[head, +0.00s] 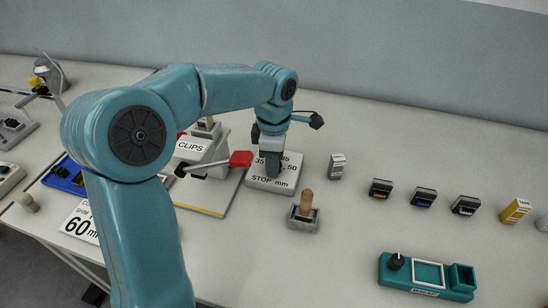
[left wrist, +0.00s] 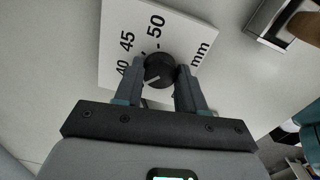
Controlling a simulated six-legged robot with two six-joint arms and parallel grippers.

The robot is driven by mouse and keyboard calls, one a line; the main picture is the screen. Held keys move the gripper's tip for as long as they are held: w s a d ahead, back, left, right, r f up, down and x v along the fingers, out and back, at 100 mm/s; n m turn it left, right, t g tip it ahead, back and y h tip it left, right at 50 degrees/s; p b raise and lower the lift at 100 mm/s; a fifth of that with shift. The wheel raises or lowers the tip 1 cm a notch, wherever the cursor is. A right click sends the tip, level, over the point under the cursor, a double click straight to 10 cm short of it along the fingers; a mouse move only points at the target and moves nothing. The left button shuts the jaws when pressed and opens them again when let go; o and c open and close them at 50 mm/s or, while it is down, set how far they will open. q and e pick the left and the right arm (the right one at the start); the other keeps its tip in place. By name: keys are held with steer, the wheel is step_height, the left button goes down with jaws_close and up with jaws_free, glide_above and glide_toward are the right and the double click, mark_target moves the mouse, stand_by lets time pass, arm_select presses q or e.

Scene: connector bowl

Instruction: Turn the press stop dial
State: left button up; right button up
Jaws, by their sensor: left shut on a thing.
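The press stop dial is a dark round knob (left wrist: 160,69) with a pale pointer line, on a white plate (left wrist: 115,35) marked 40, 45, 50 and mm. In the head view the plate (head: 262,186) reads STOP mm and lies at the middle of the table, with the knob hidden. My left gripper (head: 271,170) points straight down over it. In the left wrist view my left gripper (left wrist: 165,75) has one finger on each side of the knob and is shut on it. The pointer line slants toward the lower left, near the 40 to 45 side. My right gripper is not in view.
The CLIPS press (head: 203,150) with a red-ended lever (head: 240,159) stands just left of the plate. A holder with a wooden peg (head: 304,212) is in front right. Several small connectors (head: 423,197) and a green fixture (head: 427,276) lie at right. Bare table lies between.

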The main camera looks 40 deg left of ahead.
arm_select(q)
steer(key=m+p, duration=0.1)
steer(key=m, duration=0.6)
steer(key=shift+p, duration=0.3)
steer(key=m+p, duration=0.1)
steer(key=m, duration=0.5)
steer(key=shift+m, duration=0.4)
steer(key=o, duration=1.1)
steer(key=shift+c, duration=0.2)
steer(key=shift+r, duration=0.1)
step_height(320, 180, up, 16)
steer(key=p, duration=0.3)
steer(key=shift+s+a, duration=0.15)
steer(key=shift+s, duration=0.05)
